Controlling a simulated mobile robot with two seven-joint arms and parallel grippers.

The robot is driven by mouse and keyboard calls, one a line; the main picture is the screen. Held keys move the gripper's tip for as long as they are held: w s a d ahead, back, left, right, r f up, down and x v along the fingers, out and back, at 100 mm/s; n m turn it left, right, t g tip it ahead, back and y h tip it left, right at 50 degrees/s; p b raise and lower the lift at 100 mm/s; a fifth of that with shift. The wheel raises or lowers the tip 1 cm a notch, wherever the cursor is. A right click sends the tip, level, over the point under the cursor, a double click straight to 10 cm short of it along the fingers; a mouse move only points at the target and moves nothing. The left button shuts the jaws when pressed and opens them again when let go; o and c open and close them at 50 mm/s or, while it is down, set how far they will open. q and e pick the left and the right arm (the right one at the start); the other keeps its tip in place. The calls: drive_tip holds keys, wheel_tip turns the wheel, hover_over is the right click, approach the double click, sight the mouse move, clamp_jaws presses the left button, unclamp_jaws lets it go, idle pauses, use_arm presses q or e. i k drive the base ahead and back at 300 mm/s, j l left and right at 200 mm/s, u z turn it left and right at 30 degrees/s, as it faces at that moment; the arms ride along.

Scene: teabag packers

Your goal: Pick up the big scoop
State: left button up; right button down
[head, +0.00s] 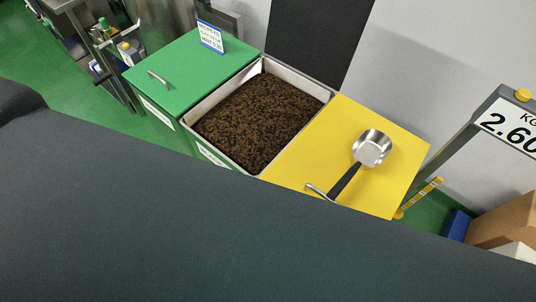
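The big scoop (371,148) lies on the yellow lid (313,152) at the right of the bins. Its bowl is shiny metal and faces up, toward the back. Its black handle (345,180) points toward the front left and ends close to the lid's metal handle (320,192); I cannot tell whether they touch. No gripper shows in the head view. A large dark arm link of mine crosses the lower part of the picture and hides what lies in front of the bins.
An open bin of dark tea (258,118) stands left of the yellow lid, its dark lid (318,38) raised behind. A green lid (190,68) carries a small sign (210,36). A scale display (510,125) stands right, above cardboard boxes (505,218) and a blue box (456,224).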

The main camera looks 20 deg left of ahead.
sight(371, 149)
drive_tip(key=k, duration=0.65)
drive_tip(key=z, duration=1.65)
drive_tip(key=k+j, duration=0.15)
drive_tip(key=k, duration=0.2)
drive_tip(key=k+j, duration=0.15)
drive_tip(key=k, duration=0.2)
